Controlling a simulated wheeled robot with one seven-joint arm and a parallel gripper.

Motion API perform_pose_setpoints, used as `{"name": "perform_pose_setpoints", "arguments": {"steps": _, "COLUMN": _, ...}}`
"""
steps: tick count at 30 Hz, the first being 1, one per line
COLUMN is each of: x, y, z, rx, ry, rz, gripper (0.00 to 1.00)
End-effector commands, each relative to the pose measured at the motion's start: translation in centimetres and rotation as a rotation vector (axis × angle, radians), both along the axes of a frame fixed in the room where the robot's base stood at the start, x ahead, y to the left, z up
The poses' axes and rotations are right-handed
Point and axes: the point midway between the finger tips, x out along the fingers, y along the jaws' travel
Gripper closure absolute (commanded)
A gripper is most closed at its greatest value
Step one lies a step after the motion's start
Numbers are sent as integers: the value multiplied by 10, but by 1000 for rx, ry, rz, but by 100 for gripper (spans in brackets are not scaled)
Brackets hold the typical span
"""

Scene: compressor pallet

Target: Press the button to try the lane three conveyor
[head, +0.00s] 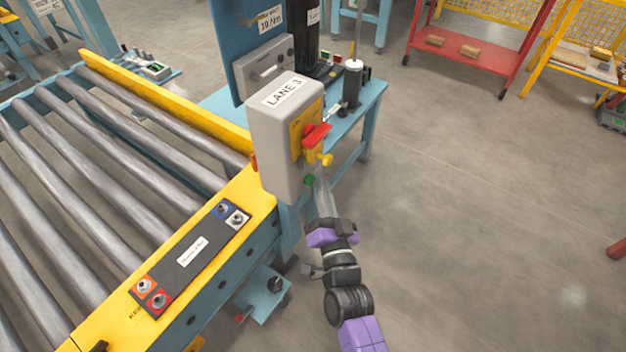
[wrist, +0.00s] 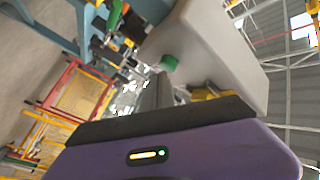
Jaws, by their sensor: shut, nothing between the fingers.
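A grey control box labelled LANE 3 (head: 283,130) stands at the end of the roller conveyor. On its right face are a red and yellow switch (head: 315,137) and, lower down, a green button (head: 309,180). The green button also shows in the wrist view (wrist: 168,63), sticking out of the pale box (wrist: 215,50). My gripper (head: 320,186) is shut and empty, its tips just right of the green button. In the wrist view the fingers (wrist: 158,90) point up close to the button. I cannot tell whether they touch it.
The roller conveyor (head: 110,150) with yellow side rails fills the left. A black button panel (head: 190,258) lies on its near rail. A blue bench (head: 370,100) with tools stands behind the box. A red cart (head: 460,48) stands farther back.

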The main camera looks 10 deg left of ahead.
Motion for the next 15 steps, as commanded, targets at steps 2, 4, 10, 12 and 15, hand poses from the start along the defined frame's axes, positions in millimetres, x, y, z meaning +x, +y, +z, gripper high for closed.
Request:
{"name": "perform_pose_setpoints", "arguments": {"steps": 2, "x": 0, "y": 1, "z": 1, "rx": 0, "ry": 0, "rz": 0, "gripper": 100}}
{"name": "perform_pose_setpoints", "arguments": {"steps": 4, "x": 1, "y": 2, "z": 0, "rx": 0, "ry": 0, "rz": 0, "gripper": 100}}
{"name": "perform_pose_setpoints", "arguments": {"steps": 10, "x": 1, "y": 4, "z": 0, "rx": 1, "ry": 0, "rz": 0, "gripper": 100}}
{"name": "perform_pose_setpoints", "arguments": {"steps": 12, "x": 2, "y": 4, "z": 0, "rx": 1, "ry": 0, "rz": 0, "gripper": 100}}
{"name": "perform_pose_setpoints", "arguments": {"steps": 15, "x": 2, "y": 5, "z": 1, "rx": 1, "ry": -1, "rz": 0, "gripper": 100}}
